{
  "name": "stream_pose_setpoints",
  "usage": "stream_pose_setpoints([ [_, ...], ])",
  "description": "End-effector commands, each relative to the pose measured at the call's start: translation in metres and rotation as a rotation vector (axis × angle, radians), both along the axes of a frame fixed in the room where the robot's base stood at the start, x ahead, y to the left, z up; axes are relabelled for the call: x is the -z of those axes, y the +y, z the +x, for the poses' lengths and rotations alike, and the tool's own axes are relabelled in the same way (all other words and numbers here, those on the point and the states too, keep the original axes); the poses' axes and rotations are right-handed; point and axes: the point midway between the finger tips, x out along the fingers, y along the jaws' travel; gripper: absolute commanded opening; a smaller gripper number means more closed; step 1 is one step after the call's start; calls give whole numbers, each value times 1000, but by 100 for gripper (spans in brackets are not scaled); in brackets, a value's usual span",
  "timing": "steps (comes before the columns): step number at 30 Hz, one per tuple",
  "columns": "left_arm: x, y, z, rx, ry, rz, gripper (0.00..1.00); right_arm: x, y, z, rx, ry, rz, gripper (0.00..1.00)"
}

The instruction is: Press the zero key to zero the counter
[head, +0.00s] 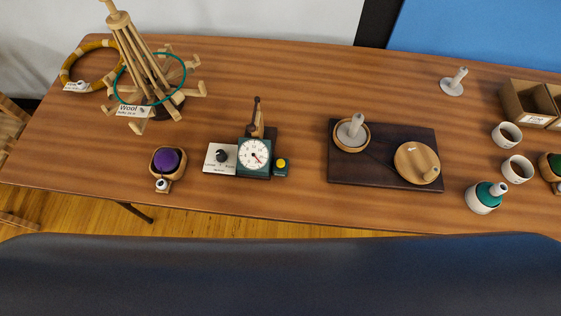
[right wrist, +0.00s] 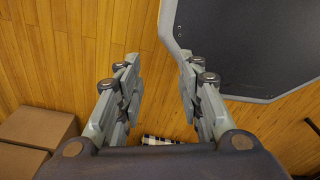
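The counter (head: 255,156) is a green box with a round white dial on the wooden table, left of the middle in the head view. A white panel (head: 219,158) with a black knob adjoins its left side. On its right is a small dark green block with a yellow round key (head: 281,163), apparently the zero key; its label is too small to read. My right gripper (right wrist: 160,85) shows only in the right wrist view, fingers apart and empty above the wooden floor, away from the counter. My left gripper is not in view.
A wooden table (head: 300,90) carries a wool winder (head: 145,60) at left, a wooden bowl with a purple ball (head: 167,161), a dark board (head: 385,177) with lidded dishes, and cups and a box (head: 530,103) at right. Bare table surrounds the counter's front.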

Motion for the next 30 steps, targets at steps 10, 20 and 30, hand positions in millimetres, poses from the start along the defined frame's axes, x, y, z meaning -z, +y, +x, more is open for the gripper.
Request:
stream_pose_setpoints([
  [10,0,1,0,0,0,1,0,0,0,2,1,-3,1,0],
  [20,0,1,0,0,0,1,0,0,4,2,2,-4,5,0],
  [30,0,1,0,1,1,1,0,0,5,3,2,-4,6,0],
])
